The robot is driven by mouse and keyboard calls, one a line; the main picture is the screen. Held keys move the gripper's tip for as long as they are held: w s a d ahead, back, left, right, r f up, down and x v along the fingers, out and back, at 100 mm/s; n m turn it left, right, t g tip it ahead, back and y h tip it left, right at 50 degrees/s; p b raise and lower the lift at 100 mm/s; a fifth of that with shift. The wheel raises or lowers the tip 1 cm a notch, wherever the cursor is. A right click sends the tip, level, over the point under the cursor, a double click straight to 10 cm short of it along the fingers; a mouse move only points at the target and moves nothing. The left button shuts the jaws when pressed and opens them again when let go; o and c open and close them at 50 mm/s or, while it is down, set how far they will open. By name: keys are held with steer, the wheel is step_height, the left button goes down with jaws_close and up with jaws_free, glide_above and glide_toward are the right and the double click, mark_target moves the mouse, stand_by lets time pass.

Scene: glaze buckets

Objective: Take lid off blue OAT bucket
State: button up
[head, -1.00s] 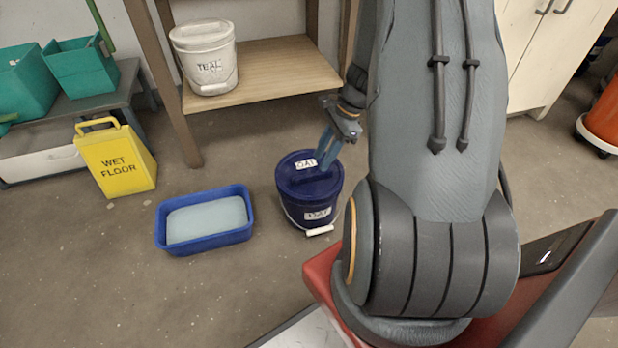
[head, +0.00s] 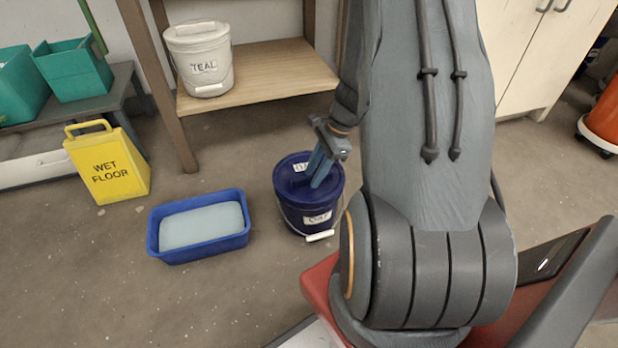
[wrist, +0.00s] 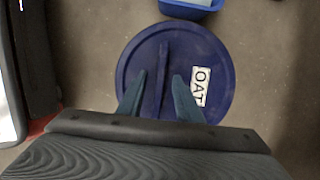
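The blue OAT bucket (head: 303,218) stands upright on the floor with its lid (head: 288,182) on. A white OAT label (wrist: 201,86) and a raised bar (wrist: 160,70) across the lid show in the wrist view. My gripper (head: 317,178) points down at the lid from above, covering part of the lid and label. In the wrist view the two blue fingers of my gripper (wrist: 156,84) are apart, one on each side of the raised bar. I cannot tell whether the fingers touch the lid.
A blue tub (head: 153,236) of pale liquid stands left of the bucket. A yellow wet floor sign (head: 107,172) stands farther left. A white TEAL bucket (head: 203,68) sits on a wooden shelf (head: 270,72) behind. The floor in front of the tub is clear.

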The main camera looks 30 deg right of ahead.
steer(key=shift+f, duration=0.2)
steer(key=shift+c, duration=0.4)
jaws_close()
